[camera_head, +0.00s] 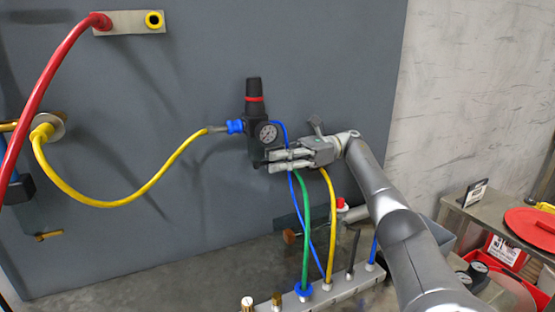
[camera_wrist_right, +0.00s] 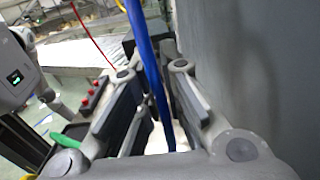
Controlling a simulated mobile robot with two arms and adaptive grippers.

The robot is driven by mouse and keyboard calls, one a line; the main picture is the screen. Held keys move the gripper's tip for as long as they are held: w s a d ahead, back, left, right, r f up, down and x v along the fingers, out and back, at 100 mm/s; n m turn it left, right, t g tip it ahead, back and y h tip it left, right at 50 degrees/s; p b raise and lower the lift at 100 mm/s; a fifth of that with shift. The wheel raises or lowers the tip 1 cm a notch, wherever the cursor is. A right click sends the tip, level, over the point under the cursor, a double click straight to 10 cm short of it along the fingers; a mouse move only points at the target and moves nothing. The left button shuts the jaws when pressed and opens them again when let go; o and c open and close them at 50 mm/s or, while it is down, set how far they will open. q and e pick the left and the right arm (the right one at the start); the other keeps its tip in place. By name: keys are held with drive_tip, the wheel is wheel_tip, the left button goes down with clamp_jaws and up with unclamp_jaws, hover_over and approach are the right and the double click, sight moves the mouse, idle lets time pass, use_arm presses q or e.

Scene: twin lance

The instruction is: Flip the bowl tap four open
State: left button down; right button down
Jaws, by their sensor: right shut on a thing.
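The black regulator (camera_head: 256,120) with a red ring and a round gauge (camera_head: 266,132) is mounted on the grey panel. My right gripper (camera_head: 264,162) is just below it, its fingers pointing left and close together. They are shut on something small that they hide. The bowl tap cannot be made out; the regulator's underside is covered by the fingers. A blue hose (camera_head: 319,262) passes at the fingers; in the right wrist view the blue hose (camera_wrist_right: 150,75) runs through the space between the finger links. My left gripper is not in view.
A green hose (camera_head: 305,225) and a yellow hose (camera_head: 332,225) hang close below my right gripper, down to a grey manifold (camera_head: 340,290). Another yellow hose (camera_head: 150,188) joins the regulator from the left. A shelf with a red disc (camera_head: 530,225) stands at the right.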

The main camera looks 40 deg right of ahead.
drive_tip(key=c, duration=1.6)
unclamp_jaws()
wheel_tip(320, 180, up, 10)
